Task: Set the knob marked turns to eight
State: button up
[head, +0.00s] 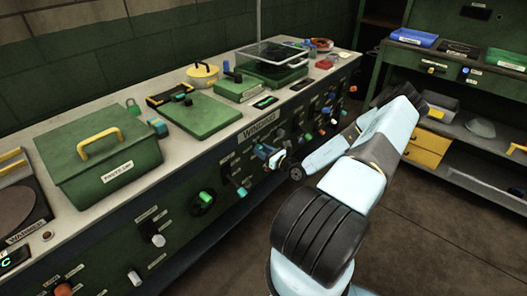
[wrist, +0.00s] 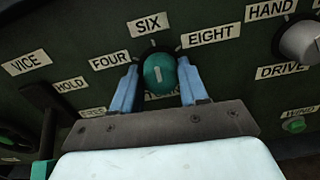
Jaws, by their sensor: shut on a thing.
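A teal round knob (wrist: 159,73) with a short white mark on its face sits on the dark green panel in the wrist view. Labels FOUR (wrist: 109,62), SIX (wrist: 148,24) and EIGHT (wrist: 211,35) stand around it. The white mark stands nearly upright, roughly toward SIX. A label below the knob is mostly hidden by it and my gripper. My gripper (wrist: 159,80) is shut on the knob, one blue finger on each side. In the head view my gripper (head: 274,158) is at the front panel of the long bench, and the knob cannot be made out clearly.
A grey knob (wrist: 301,41) with HAND and DRIVE labels is at the right, above a green button (wrist: 294,125). A dark lever (wrist: 50,115) by the VICE and HOLD labels is at the left. Boxes and a green case (head: 98,160) stand on the bench. The floor in front is clear.

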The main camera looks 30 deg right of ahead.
jog(key=m, duration=0.5)
jog(key=shift+d+m, duration=0.35)
jog(key=shift+m, duration=0.05)
jog(key=shift+f+m, duration=0.15)
jog(key=shift+m, duration=2.05)
jog(key=shift+d, duration=0.1)
jog(key=o, duration=0.8)
jog(key=shift+o, duration=1.1)
jog(key=shift+a, duration=0.2)
jog(key=v, duration=1.3)
jog(key=shift+s, duration=0.35)
